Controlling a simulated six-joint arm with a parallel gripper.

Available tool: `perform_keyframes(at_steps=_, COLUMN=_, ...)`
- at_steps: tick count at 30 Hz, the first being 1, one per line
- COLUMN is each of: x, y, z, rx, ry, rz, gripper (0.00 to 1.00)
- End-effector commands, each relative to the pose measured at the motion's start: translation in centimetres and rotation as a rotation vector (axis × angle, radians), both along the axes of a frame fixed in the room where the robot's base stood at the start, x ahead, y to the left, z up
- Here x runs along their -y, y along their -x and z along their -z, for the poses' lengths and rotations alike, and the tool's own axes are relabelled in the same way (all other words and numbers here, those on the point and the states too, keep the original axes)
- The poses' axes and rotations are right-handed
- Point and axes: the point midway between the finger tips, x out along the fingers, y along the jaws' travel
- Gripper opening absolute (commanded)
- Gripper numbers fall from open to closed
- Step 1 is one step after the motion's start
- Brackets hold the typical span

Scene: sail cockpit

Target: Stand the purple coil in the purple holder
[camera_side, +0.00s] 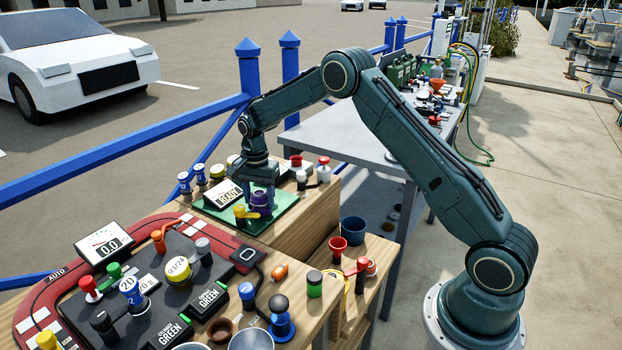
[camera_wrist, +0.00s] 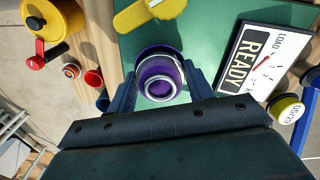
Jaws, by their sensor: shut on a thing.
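My gripper (camera_wrist: 160,92) points down over the green mat (camera_side: 232,222), with one finger on each side of a round purple piece. In the wrist view this purple coil (camera_wrist: 158,86) has a pale, shiny rim and sits between the fingers. A wider purple ring, seemingly the purple holder (camera_wrist: 150,51), shows around its far side. In the side view the purple (camera_side: 261,200) shows just below my gripper (camera_side: 261,186), low over the mat. The two purple parts overlap, and I cannot tell whether the coil is seated in the holder or just above it.
A yellow piece (camera_wrist: 150,14) lies close beside the purple parts on the mat. A READY dial panel (camera_wrist: 262,62) stands on the other side. Red and white knobs (camera_side: 300,172) stand behind on the wooden block. The front console (camera_side: 150,290) is crowded with knobs and cups.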

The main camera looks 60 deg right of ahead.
Motion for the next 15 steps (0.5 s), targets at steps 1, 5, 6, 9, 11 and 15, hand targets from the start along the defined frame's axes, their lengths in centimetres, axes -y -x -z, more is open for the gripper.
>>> perform_keyframes(at_steps=1, x=0.01, y=-0.03, z=-0.13, rx=0.001, ry=0.001, rz=0.000, gripper=0.25)
perform_keyframes(at_steps=5, x=0.01, y=-0.04, z=-0.39, rx=0.002, ry=0.000, rz=0.000, gripper=0.25)
perform_keyframes(at_steps=6, x=0.01, y=-0.04, z=-0.48, rx=0.002, ry=0.000, rz=0.000, gripper=0.25)
perform_keyframes(at_steps=9, x=0.01, y=-0.04, z=-0.70, rx=0.001, ry=0.001, rz=0.000, gripper=0.25)
perform_keyframes(at_steps=11, x=0.01, y=-0.04, z=-0.82, rx=0.001, ry=0.001, rz=0.000, gripper=0.25)
perform_keyframes(at_steps=15, x=0.01, y=-0.04, z=-1.11, rx=0.001, ry=0.001, rz=0.000, gripper=0.25)
